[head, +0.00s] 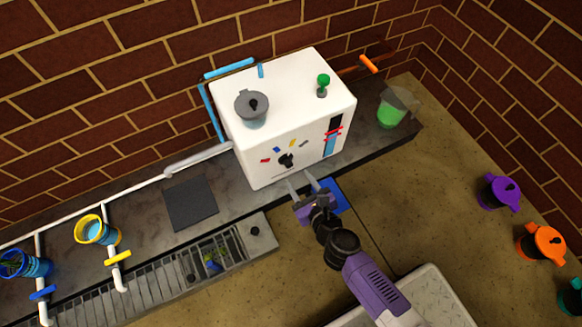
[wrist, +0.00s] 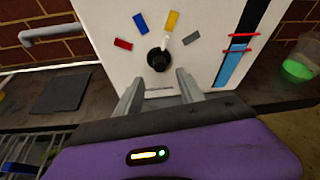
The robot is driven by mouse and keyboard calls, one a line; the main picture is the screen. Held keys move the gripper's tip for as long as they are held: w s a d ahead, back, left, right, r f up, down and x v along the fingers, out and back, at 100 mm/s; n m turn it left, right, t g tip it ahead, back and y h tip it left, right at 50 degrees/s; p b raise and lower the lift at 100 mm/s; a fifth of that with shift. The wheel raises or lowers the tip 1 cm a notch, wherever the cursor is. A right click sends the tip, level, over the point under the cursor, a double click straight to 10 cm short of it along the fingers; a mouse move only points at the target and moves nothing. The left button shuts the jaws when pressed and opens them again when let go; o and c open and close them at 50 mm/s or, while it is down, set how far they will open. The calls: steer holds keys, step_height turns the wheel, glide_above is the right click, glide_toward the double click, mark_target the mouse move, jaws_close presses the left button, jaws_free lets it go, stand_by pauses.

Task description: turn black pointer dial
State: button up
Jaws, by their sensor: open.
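The black pointer dial (head: 286,160) is on the front face of the white box (head: 294,84). My gripper (head: 303,184) is open and empty in front of the box, just below the dial. In the wrist view its two fingers (wrist: 158,82) point toward the box, one on either side below the dial. They appear apart from it.
A level strip with red markers (wrist: 238,48) is right of the dial. A grey lidded pot (head: 252,110) and green knob (head: 323,81) are on top of the box. A green container (head: 392,112) stands right. A dark square plate (head: 190,203) lies left on the counter.

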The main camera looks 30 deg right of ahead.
mark_target(290, 167)
steer(key=b+x, duration=0.1)
steer(key=x, duration=0.5)
steer(key=shift+w+f+b, duration=0.15)
steer(key=shift+w+b, duration=0.1)
steer(key=shift+b, duration=0.1)
jaws_close()
